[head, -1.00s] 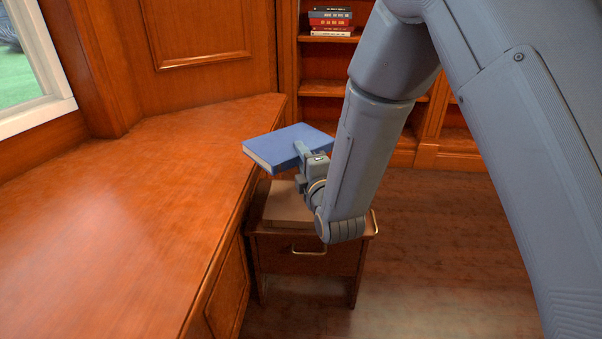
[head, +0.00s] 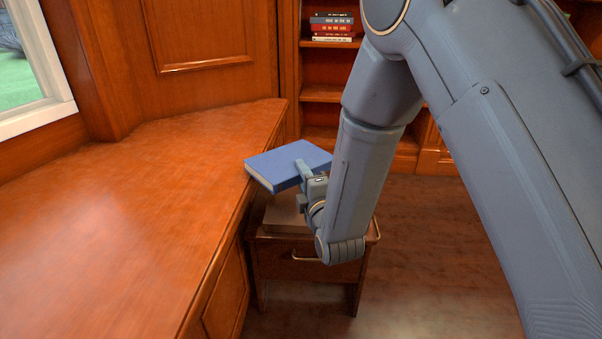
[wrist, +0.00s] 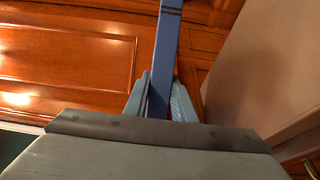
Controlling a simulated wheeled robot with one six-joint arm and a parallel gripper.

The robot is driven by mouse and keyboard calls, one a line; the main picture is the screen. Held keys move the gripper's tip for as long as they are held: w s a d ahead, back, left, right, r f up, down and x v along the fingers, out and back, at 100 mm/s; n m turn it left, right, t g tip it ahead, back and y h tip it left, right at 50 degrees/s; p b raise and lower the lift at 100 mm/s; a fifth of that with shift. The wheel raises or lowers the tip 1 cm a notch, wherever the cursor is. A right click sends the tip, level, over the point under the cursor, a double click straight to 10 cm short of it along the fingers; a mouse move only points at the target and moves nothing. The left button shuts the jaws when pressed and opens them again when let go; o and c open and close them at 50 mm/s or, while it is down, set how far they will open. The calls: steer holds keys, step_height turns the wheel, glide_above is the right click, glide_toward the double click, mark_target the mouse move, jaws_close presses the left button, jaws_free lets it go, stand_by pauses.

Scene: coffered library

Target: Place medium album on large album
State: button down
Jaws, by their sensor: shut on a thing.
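The medium album is a blue book (head: 282,164) held roughly flat in the head view. My gripper (head: 303,172) is shut on its near right edge. In the wrist view the blue album (wrist: 165,60) shows edge-on between the two fingers of my gripper (wrist: 160,97). The large album looks to be the brown-grey book (head: 284,216) lying on the small side table below. The blue album is above it and apart from it. My gripper and the blue album hide part of the brown book. A large tan surface (wrist: 262,65) at the right of the wrist view is probably the same book.
The small side table (head: 275,268) has a drawer and brass handles. A long wooden counter (head: 120,220) runs along its left, its edge close to the blue album. A bookshelf (head: 330,92) with several books stands behind. Floor is open at right.

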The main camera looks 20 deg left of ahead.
steer(key=c, duration=1.5)
jaws_free()
steer(key=shift+f, duration=0.1)
steer(key=shift+r, duration=0.3)
steer(key=shift+r+p, duration=0.3)
steer(key=shift+r, duration=0.2)
steer(key=p+v, duration=0.2)
steer(key=v, duration=1)
steer(key=shift+f+p, duration=0.2)
steer(key=shift+p, duration=0.1)
